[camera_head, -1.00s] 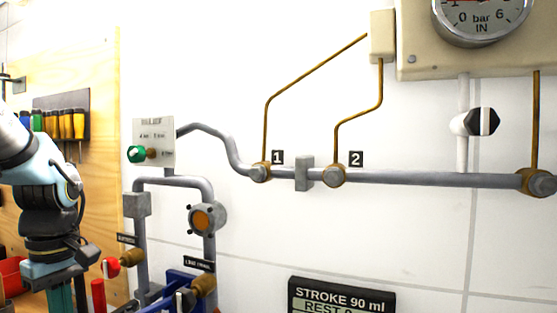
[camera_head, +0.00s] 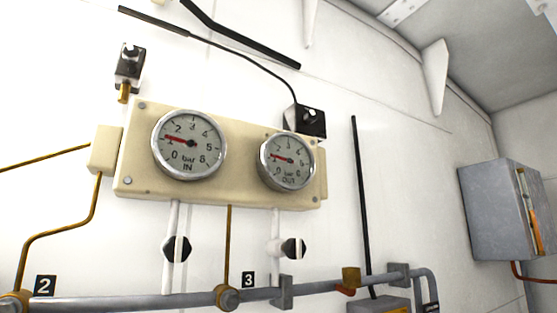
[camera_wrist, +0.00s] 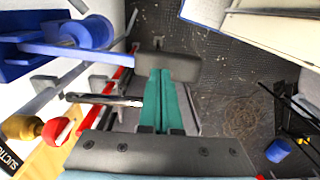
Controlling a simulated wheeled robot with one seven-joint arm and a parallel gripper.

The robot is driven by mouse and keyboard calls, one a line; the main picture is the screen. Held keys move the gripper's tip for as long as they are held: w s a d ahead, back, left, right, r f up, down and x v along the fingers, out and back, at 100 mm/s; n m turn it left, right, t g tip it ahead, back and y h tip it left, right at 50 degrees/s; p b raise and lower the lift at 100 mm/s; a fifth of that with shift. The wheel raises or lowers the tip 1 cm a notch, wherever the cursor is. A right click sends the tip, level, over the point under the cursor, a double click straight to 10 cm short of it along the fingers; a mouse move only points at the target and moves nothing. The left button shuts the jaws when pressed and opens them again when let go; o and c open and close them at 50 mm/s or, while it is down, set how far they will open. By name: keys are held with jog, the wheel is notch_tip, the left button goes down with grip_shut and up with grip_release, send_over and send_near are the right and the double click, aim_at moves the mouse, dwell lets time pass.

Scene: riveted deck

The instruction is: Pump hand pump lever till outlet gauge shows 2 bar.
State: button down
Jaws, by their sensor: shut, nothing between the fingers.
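The outlet gauge (camera_head: 287,161), marked OUT, is a round dial on a cream panel. Its red needle points left and slightly up, between the 0 and 2 marks; the exact reading is too small to tell. In the wrist view the blue hand pump (camera_wrist: 90,33) is at upper left. Its lever (camera_wrist: 60,50) runs right to a dark grip (camera_wrist: 180,66). My gripper (camera_wrist: 158,76) has teal fingers, shut and empty. Its tips show at the grip's lower edge; I cannot tell if they touch it. My gripper is outside the head view.
The IN gauge (camera_head: 188,144) is left of the outlet gauge. Two black-knobbed valves (camera_head: 177,249) (camera_head: 293,248) sit below. A grey pipe (camera_head: 130,303) runs along the wall. In the wrist view a red-knobbed brass valve (camera_wrist: 57,131) and a red bar (camera_wrist: 92,118) are left of my fingers.

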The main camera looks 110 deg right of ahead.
dwell(0.6)
jog(key=shift+f+b, duration=3.7)
jog(key=shift+f, duration=2.25)
notch_tip(320, 180, up, 12)
jog(key=p, duration=1)
jog(key=shift+f+b, duration=2.25)
jog(key=shift+f, duration=1.35)
notch_tip(320, 180, up, 7)
jog(key=p, duration=0.6)
jog(key=shift+r, duration=0.1)
